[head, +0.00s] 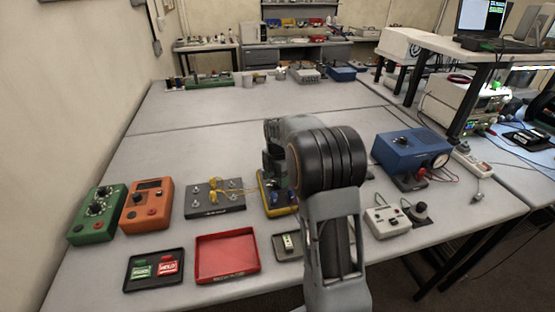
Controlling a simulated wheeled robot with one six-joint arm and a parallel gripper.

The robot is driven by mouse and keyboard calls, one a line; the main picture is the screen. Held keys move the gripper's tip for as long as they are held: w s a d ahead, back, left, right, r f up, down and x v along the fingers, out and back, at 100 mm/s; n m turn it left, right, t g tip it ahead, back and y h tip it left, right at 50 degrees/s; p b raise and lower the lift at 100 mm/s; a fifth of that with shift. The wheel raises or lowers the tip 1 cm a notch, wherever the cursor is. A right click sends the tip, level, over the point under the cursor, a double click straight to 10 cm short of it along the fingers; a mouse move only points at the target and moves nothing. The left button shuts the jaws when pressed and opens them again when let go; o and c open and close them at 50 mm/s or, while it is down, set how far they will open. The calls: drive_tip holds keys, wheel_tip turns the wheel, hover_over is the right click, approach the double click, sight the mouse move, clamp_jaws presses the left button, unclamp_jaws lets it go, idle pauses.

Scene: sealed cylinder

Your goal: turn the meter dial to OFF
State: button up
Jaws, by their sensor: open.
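A yellow-edged device (265,200), which looks like the meter, lies on the grey bench near the middle of the head view. My own arm covers its right part, and its dial and the dial's setting cannot be made out. My gripper (274,172) points down just above or at the meter, partly hidden behind my arm. Its jaws are open, with nothing seen held between them. I cannot tell whether it touches the dial.
Left of the meter are a terminal board (215,198), an orange box (147,205) and a green box (97,215). In front lie a red tray (227,258) and a black tray (155,270). A blue unit (410,150) stands right.

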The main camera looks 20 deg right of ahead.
wheel_tip(320, 180, up, 12)
idle(0.4)
drive_tip(key=shift+f, duration=0.15)
